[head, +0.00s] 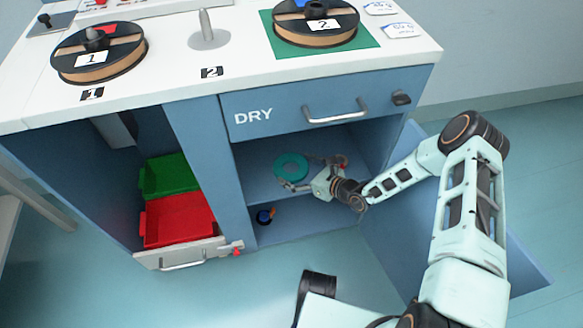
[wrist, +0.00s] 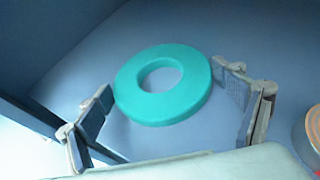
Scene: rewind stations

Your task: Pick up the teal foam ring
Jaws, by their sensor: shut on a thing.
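The teal foam ring (head: 280,172) is on the upper shelf of the open cabinet bay under the drawer marked DRY. It lies flat in the wrist view (wrist: 165,109), with its centre hole visible. My gripper (head: 297,172) reaches into the bay from the right. In the wrist view its two fingers (wrist: 162,82) stand on either side of the ring and are shut on its outer edge. I cannot tell whether the ring is clear of the shelf.
The drawer (head: 290,108) overhangs the bay. Red (head: 178,222) and green (head: 165,176) bins are in the left bay. Part of a round orange-rimmed object (wrist: 312,132) shows at the wrist view's right edge.

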